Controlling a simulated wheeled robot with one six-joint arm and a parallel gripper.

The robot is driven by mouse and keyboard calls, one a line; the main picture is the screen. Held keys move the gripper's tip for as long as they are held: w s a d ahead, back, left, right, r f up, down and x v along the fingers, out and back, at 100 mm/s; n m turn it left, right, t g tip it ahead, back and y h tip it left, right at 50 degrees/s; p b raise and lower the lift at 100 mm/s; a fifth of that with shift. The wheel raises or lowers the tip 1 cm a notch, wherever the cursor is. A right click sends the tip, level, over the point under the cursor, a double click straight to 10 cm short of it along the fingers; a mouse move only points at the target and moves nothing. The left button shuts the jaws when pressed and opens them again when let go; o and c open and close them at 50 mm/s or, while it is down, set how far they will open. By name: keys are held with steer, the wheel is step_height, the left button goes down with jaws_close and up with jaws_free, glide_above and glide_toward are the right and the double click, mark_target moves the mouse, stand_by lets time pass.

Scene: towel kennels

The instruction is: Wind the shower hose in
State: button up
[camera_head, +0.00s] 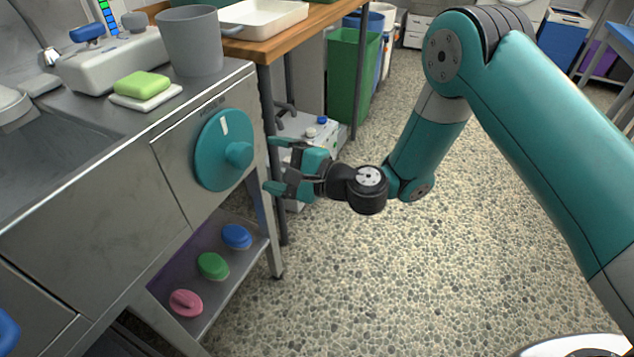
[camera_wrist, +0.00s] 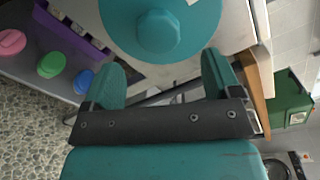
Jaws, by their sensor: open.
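A round teal reel wheel (camera_head: 211,150) with a white mark near its top is mounted on the front panel of the steel counter. A teal knob (camera_head: 238,155) sticks out from the wheel's right side. My gripper (camera_head: 270,165) is open and empty, just right of the knob and apart from it. In the wrist view the knob (camera_wrist: 158,33) lies ahead of and between the two fingers (camera_wrist: 165,80), with the wheel (camera_wrist: 195,45) behind it. I cannot make out the shower hose in either view.
A grey cup (camera_head: 190,42) and a green sponge on a white dish (camera_head: 146,101) stand on the counter (camera_head: 75,110). Blue, green and pink brushes (camera_head: 212,266) lie on the lower shelf. A wooden table (camera_head: 285,40) and green bin (camera_head: 350,80) stand behind.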

steer(key=b+v, duration=0.9)
steer(key=b, duration=0.2)
steer(key=shift+s+d, duration=0.2)
steer(key=shift+d, duration=0.05)
steer(key=s+r+n+g+h, duration=0.2)
steer(key=s+n+g, duration=0.4)
steer(key=s+n, duration=0.45)
steer(key=s+d+n+g+h, duration=0.2)
steer(key=s+d+n+h, duration=0.7)
steer(key=d, duration=0.3)
step_height(320, 180, up, 32)
steer(key=s+m+p, duration=0.1)
steer(key=p, duration=3.1)
steer(key=shift+r, duration=0.25)
